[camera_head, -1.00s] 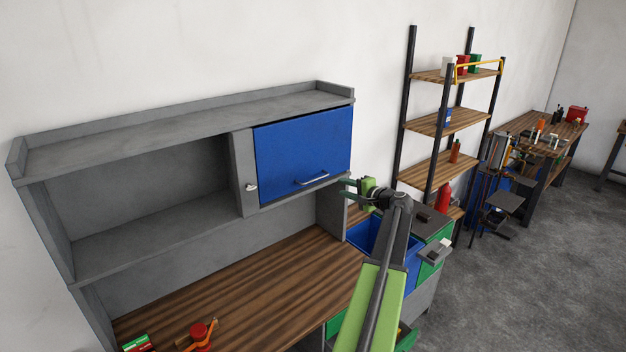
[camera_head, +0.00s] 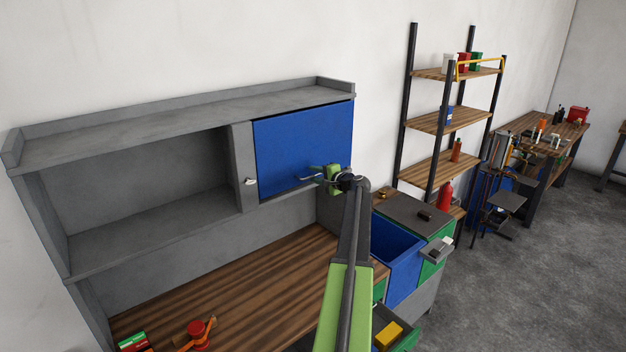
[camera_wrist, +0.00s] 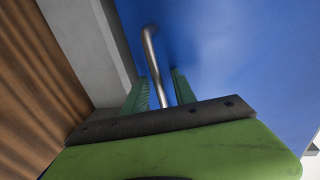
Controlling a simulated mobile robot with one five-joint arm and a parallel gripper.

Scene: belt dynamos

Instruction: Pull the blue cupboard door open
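The blue cupboard door (camera_head: 300,145) is in the right part of the grey wall cupboard and looks closed. It fills much of the wrist view (camera_wrist: 225,50). Its metal bar handle (camera_wrist: 155,60) runs between the two green fingers of my gripper (camera_wrist: 162,88) in the wrist view. The fingers stand apart, one on each side of the bar, with a visible gap. In the head view my gripper (camera_head: 318,177) is at the handle near the door's lower edge and hides part of the handle.
An open grey compartment (camera_head: 150,185) is left of the door. Below is a wooden worktop (camera_head: 240,280) with a red-orange tool (camera_head: 197,335). A blue open bin (camera_head: 405,262) and a shelf rack (camera_head: 440,120) stand to the right.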

